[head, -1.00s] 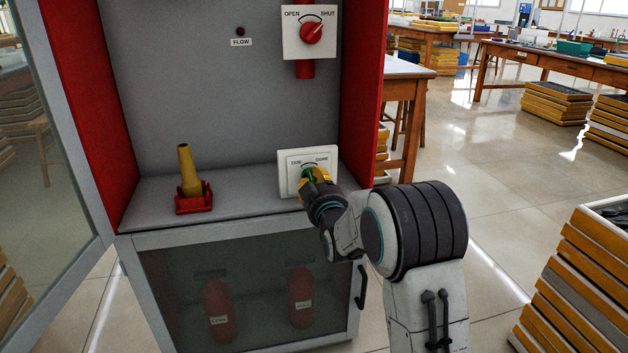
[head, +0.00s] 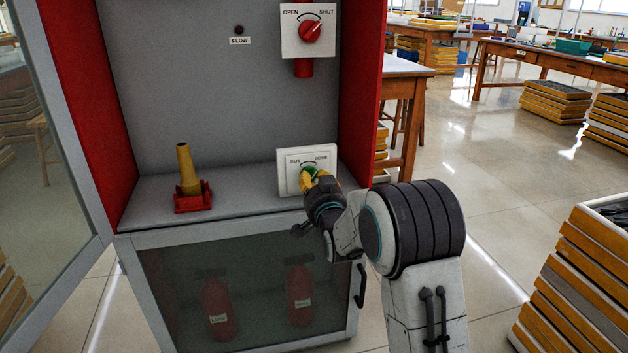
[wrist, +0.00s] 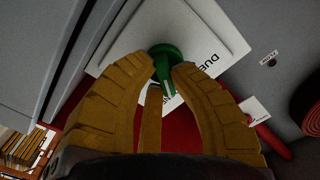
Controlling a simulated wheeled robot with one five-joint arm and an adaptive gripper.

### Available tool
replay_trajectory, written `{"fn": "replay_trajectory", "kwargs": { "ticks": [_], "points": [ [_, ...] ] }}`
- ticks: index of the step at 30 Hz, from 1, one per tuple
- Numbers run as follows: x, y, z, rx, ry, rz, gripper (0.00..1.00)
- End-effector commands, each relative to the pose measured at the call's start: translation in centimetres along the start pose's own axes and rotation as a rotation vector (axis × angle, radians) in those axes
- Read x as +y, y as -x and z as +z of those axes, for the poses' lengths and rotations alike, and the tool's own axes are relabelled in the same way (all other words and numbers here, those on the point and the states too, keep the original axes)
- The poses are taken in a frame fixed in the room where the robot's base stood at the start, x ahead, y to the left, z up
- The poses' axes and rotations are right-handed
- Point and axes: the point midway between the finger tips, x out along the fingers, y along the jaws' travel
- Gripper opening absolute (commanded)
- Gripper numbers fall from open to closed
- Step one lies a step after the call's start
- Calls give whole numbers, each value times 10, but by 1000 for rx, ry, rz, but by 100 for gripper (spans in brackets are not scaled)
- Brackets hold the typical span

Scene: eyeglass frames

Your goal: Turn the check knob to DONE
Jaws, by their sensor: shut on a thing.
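The check knob (head: 311,170) is green and sits on a white panel (head: 326,157) at the back right of the cabinet shelf. The panel carries the labels DUE at left and DONE at right, with an arc between them. My gripper (head: 308,178) reaches it from the front, its yellow fingers shut on the knob. In the wrist view the green knob (wrist: 164,58) lies between the two fingertips (wrist: 165,70), with a pale mark on its grip. The fingers partly hide the panel lettering there, and I cannot tell exactly where the knob points.
A red OPEN/SHUT knob (head: 311,31) is on the back wall above. A yellow nozzle (head: 187,169) stands in a red holder (head: 192,197) on the shelf's left. Red side walls flank the shelf. The glass door (head: 45,150) stands open at left.

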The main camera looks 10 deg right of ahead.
Motion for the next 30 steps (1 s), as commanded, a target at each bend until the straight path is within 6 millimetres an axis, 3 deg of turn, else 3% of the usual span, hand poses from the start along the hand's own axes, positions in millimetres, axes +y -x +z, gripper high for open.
{"fn": "replay_trajectory", "kwargs": {
  "ticks": [10,25,26,30],
  "points": [
    [-2,0,4,-8,-111,-2,0],
    [-2,0,5,-8,-125,-3,0],
    [-2,0,5,-8,-125,-3,21],
    [-2,0,4,-6,-124,-2,34]
  ]
}}
